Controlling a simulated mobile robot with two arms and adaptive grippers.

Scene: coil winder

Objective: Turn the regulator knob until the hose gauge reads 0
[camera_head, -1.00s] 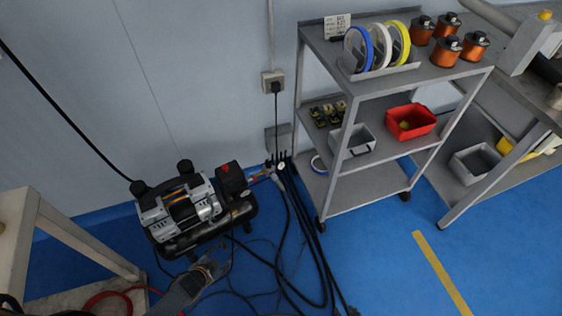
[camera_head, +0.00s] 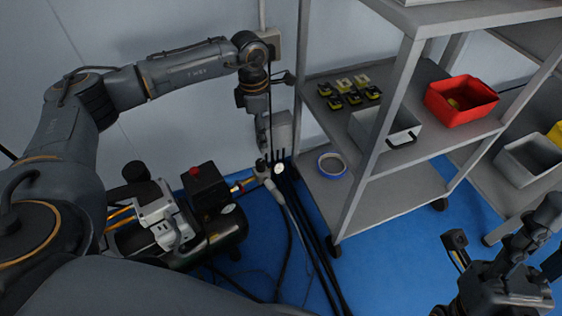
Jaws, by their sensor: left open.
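The compressor (camera_head: 222,225) stands on the floor by the wall, with a red knob or button (camera_head: 195,171) on its black box. A brass fitting (camera_head: 243,185) runs from it toward the hose. A small round white-faced gauge (camera_head: 278,168) sits at the hose end; its reading is too small to tell. My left gripper (camera_head: 264,160) points down, open, right beside the gauge and over the end of the fitting. The regulator knob is not clearly seen there; I cannot tell whether the fingers touch it. My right gripper (camera_head: 500,250) is at the lower right, away from the compressor; its jaw state is unclear.
A grey shelf cart (camera_head: 418,178) stands close on the right, carrying a red bin (camera_head: 460,101), a grey bin (camera_head: 385,128) and a tape roll (camera_head: 332,165). Black hoses (camera_head: 310,240) run over the blue floor. A wall socket (camera_head: 274,44) is behind my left wrist.

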